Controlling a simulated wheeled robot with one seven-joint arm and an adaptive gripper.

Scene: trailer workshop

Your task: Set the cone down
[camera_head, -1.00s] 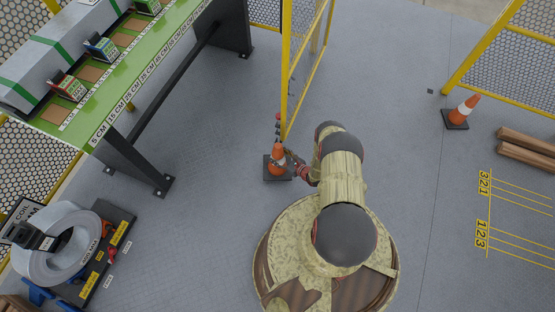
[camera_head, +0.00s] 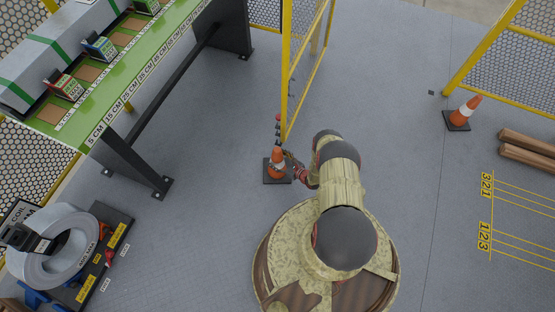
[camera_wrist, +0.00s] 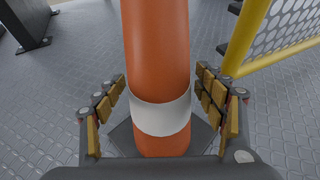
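The orange cone with a white band (camera_head: 277,163) is upright on its dark square base (camera_head: 269,178) on the floor, just left of my arm. In the wrist view the cone (camera_wrist: 155,50) fills the middle, cut off by the top edge, with its white band low between the fingers. My gripper (camera_head: 290,160) is beside the cone in the head view. In the wrist view my gripper (camera_wrist: 162,98) has its fingers spread on both sides of the cone, with floor showing between each finger and the cone. Part of the cone's base is hidden by the gripper.
A yellow-framed mesh fence (camera_head: 305,70) stands just behind the cone. A green-topped table (camera_head: 100,98) is at the left, a coil on a stand (camera_head: 60,245) at lower left. Another cone (camera_head: 464,112) and wooden beams (camera_head: 528,150) are at the right. Floor between is clear.

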